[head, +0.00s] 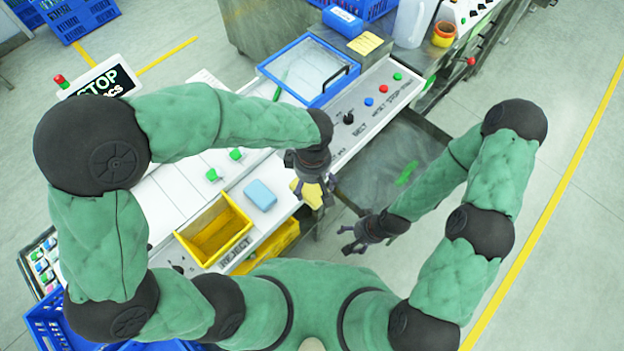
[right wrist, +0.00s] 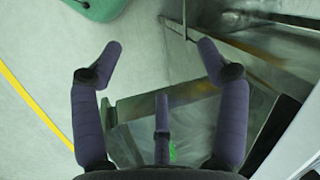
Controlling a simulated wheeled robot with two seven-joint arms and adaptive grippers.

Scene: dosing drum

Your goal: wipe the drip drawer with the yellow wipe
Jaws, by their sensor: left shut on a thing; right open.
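My left gripper (head: 313,202) is shut on the yellow wipe (head: 309,191), at the front edge of the white machine bench. The fingers hide part of the wipe. The drip drawer (head: 375,170) looks like the grey steel tray right of the wipe, with a bright green smear (head: 406,173) on its floor. My right arm crosses over part of it. My right gripper (head: 346,240) is open and empty in front of the drawer. In the right wrist view its fingers (right wrist: 160,50) are spread, with the steel drawer (right wrist: 200,115) and a bit of green beyond them.
A yellow bin (head: 244,223) and a light blue block (head: 260,194) are on the bench, left of the wipe. A blue-framed box (head: 350,72) and a control panel with buttons (head: 383,88) lie behind. The floor at right is clear.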

